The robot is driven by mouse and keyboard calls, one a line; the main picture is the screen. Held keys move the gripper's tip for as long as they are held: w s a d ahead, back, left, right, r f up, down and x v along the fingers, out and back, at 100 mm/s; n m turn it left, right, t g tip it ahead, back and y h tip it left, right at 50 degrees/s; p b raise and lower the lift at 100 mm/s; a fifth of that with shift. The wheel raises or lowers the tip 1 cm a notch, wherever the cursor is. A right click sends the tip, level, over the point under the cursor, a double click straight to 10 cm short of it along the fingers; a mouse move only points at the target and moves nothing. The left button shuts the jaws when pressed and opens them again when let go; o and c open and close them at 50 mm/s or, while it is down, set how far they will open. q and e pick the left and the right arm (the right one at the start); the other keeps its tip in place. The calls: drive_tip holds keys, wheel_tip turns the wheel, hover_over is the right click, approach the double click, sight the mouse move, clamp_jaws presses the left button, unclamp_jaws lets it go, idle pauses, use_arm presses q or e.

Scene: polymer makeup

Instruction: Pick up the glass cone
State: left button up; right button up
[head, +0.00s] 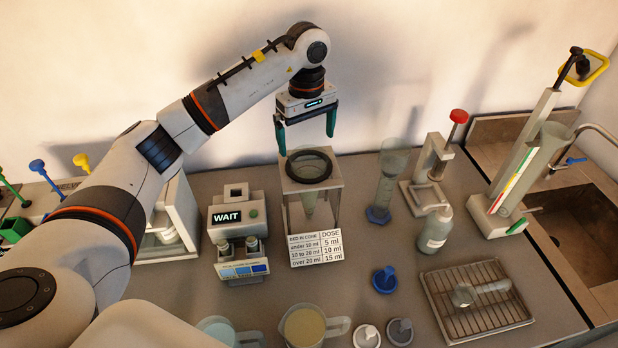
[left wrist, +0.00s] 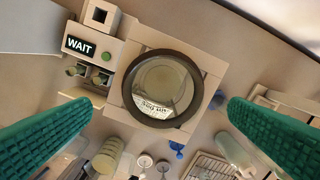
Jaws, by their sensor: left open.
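The glass cone (head: 309,203) hangs point down in a pale stand (head: 335,185), with a thick dark ring (head: 309,165) around its top. In the left wrist view I look down into the cone (left wrist: 160,80), framed by the dark ring (left wrist: 116,85). My left gripper (head: 306,142) points down above the ring, its two green fingers apart and nothing between them. In the left wrist view the fingers (left wrist: 158,108) lie left and right of the ring, clear of it. My right gripper is not in view.
A WAIT device (head: 237,216) stands left of the stand, and a dose sign (head: 317,248) is at its front. A glass cylinder (head: 385,185) with a blue foot stands close on the right. Beakers (head: 303,325) and a wire rack (head: 477,300) are in front.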

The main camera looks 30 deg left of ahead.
use_arm(q)
drive_tip(key=f+p, duration=0.1)
drive_tip(key=f, duration=0.1)
drive_tip(key=f+p, duration=0.1)
drive_tip(key=f, duration=0.1)
drive_tip(key=shift+w+d+f+p, duration=0.1)
drive_tip(key=shift+d+f+p, duration=0.1)
drive_tip(key=shift+f+p, duration=0.15)
drive_tip(key=shift+f, duration=0.35)
drive_tip(key=shift+c, duration=0.9)
drive_tip(key=c, duration=1.5)
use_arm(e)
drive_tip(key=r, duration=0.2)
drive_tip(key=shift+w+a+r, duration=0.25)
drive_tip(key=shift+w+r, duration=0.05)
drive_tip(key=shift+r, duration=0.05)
use_arm(q)
drive_tip(key=shift+w+r, duration=0.1)
drive_tip(key=shift+r, duration=0.1)
drive_tip(key=shift+c, duration=0.2)
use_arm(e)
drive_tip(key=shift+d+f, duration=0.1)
